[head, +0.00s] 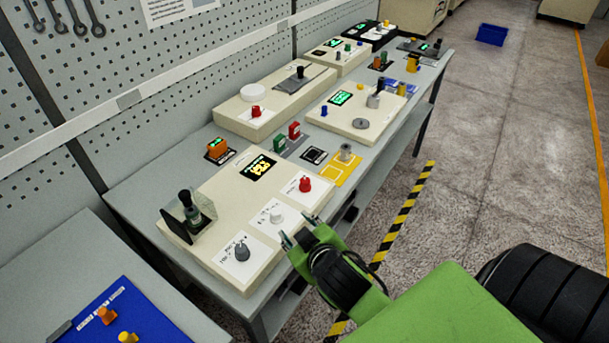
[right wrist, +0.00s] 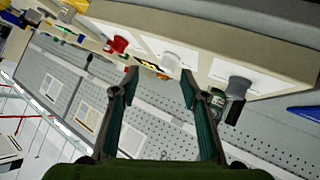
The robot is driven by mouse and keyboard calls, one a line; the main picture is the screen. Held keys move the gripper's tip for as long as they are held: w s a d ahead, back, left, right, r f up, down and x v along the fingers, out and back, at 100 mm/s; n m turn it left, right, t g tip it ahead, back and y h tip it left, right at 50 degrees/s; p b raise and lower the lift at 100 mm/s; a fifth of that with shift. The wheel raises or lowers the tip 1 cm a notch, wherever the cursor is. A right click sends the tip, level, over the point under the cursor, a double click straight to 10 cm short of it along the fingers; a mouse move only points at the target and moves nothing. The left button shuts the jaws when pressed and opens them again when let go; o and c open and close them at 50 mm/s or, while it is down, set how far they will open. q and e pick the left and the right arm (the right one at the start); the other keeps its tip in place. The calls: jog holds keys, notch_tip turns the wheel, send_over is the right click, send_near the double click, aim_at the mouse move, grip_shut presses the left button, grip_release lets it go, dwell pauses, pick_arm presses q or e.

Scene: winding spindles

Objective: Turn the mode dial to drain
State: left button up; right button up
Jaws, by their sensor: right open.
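A cream control box (head: 225,187) stands on the near bench with three knobs along its front: a grey knob (head: 242,252), a white knob (head: 276,215) and a red knob (head: 305,184). Each sits on a white label plate; the print is too small to read, so I cannot tell which is the mode dial. My right gripper (head: 300,230) is open and empty, just off the box's front edge by the white knob. In the right wrist view, the white knob (right wrist: 170,60) shows beyond and between the fingertips (right wrist: 159,72), apparently untouched. My left gripper is out of view.
A blue board (head: 118,318) lies at lower left. More boxes line the bench behind. The floor (head: 490,150) to the right is mostly clear.

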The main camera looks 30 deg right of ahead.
jog(key=w+a+r+n+t+y, duration=0.2)
jog(key=w+r+n+t, duration=0.1)
jog(key=r, duration=0.4)
jog(key=w+a+r+n+t+y, duration=0.2)
jog(key=w+r+n+t, duration=0.15)
jog(key=r, duration=0.45)
jog(key=w+a+r+n+t+y, duration=0.2)
jog(key=w+a+r+t, duration=0.1)
jog(key=r, duration=0.4)
jog(key=s+a+r+n+g+y, duration=0.1)
jog(key=a+r+n+g+y, duration=0.1)
jog(key=a+n+g+y, duration=0.45)
jog(key=s+a+r+n+g+y, duration=0.1)
jog(key=s+a+n+g+y, duration=0.15)
jog(key=a+n+y, duration=0.75)
jog(key=n+g+h, duration=0.4)
jog(key=g+h, duration=0.4)
jog(key=h, duration=1.4)
send_near(305, 181)
jog(key=p+x, duration=0.4)
jog(key=x, duration=0.3)
jog(key=shift+w+d+f, duration=0.1)
jog(key=shift+f, duration=0.25)
jog(key=shift+p+x, duration=0.4)
jog(key=shift+x, duration=0.4)
